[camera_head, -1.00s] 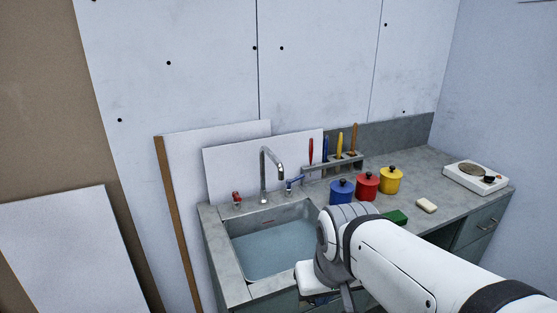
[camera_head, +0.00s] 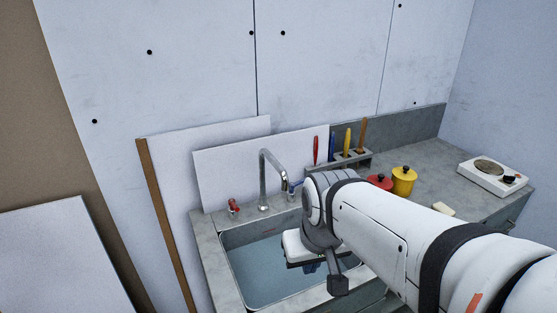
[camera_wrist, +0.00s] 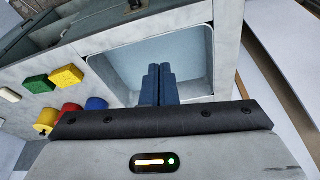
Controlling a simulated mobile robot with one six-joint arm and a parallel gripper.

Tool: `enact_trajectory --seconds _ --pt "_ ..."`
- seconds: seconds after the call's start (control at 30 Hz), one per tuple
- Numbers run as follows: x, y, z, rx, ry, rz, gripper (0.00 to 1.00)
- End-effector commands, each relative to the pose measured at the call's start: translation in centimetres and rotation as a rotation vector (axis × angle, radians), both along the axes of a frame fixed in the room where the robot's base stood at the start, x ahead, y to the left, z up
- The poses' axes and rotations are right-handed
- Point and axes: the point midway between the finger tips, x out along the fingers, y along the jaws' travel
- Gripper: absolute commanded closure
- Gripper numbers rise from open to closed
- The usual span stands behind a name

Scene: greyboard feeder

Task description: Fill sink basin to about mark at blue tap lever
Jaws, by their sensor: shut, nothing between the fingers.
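The grey sink basin (camera_head: 232,262) holds bluish water (camera_head: 262,268); its pale interior also shows in the wrist view (camera_wrist: 200,60). No level mark can be made out clearly now. A chrome tap (camera_head: 263,182) stands behind the basin, with a red lever (camera_head: 233,205) at its left. The blue lever (camera_head: 294,186) at its right shows only partly, beside my arm. My gripper (camera_head: 312,267) is over the basin, apart from the levers. In the wrist view its two dark blue fingers (camera_wrist: 159,68) are shut together and empty, pointing towards the basin.
A red pot (camera_head: 379,182) and a yellow pot (camera_head: 403,181) stand on the counter right of my arm. A blue pot (camera_wrist: 96,104) and a green sponge (camera_wrist: 37,85) show in the wrist view. A tool rack (camera_head: 345,160) and a hotplate (camera_head: 490,177) are further back and right.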

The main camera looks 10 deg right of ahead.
Motion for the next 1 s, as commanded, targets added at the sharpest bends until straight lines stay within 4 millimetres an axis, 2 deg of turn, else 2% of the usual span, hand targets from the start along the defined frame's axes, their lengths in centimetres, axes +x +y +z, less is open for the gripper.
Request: enact_trajectory --seconds 0.17,0.3,0.47,0.6,0.7,0.8,1.0 --pt "6.6 -0.8 2.4 0.004 -0.002 0.005 1.0" --pt "13.5 -2.7 3.6 0.005 -0.008 0.008 1.0" --pt "21.2 -5.6 3.5 0.007 -0.019 0.01 1.0" --pt "27.3 -8.5 2.2 0.006 -0.029 0.011 1.0" --pt "30.8 -10.6 0.9 0.005 -0.035 0.013 1.0" --pt "33.3 -12.2 -0.3 0.004 -0.042 0.014 1.0" --pt "35.6 -13.9 -1.8 0.003 -0.049 0.016 1.0"
